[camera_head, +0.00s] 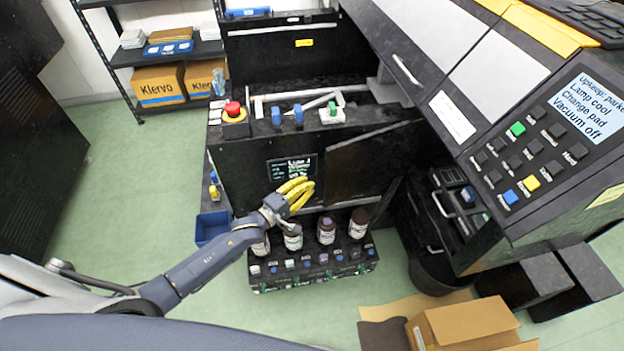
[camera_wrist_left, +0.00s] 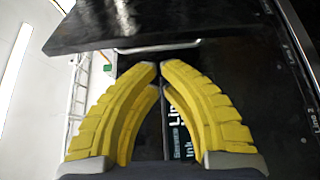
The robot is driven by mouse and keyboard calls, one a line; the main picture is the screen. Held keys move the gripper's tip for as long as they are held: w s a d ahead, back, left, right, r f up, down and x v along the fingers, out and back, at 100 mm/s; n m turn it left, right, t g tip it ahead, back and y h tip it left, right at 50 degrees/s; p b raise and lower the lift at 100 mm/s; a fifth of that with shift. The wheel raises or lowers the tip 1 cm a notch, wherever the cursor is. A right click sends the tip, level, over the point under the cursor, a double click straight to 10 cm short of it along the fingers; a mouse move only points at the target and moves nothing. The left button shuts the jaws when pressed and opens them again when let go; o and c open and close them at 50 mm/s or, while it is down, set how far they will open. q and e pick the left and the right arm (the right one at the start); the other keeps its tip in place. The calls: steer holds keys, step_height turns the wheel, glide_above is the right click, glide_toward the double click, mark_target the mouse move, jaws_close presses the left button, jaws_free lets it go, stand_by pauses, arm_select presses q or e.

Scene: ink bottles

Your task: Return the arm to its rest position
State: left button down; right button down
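My left arm comes in from the left in the head view. Its yellow-fingered left gripper (camera_head: 308,187) is in front of the black machine's lower face, above the row of bottles and near the small display. In the left wrist view the fingers of the left gripper (camera_wrist_left: 162,72) converge until their tips almost meet, with nothing between them. The gripper is shut and empty. My right gripper is in neither view.
Bottles, including a brown one (camera_head: 326,231), stand in a black rack (camera_head: 315,272) below the gripper. A blue bin (camera_head: 213,228) is left of the rack. The machine's open panel (camera_head: 372,160) juts out at right. An open cardboard box (camera_head: 465,322) lies front right. Green floor is clear at left.

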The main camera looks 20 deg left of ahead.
arm_select(q)
steer(key=v, duration=0.4)
steer(key=shift+s+a, duration=0.2)
steer(key=shift+s, duration=0.15)
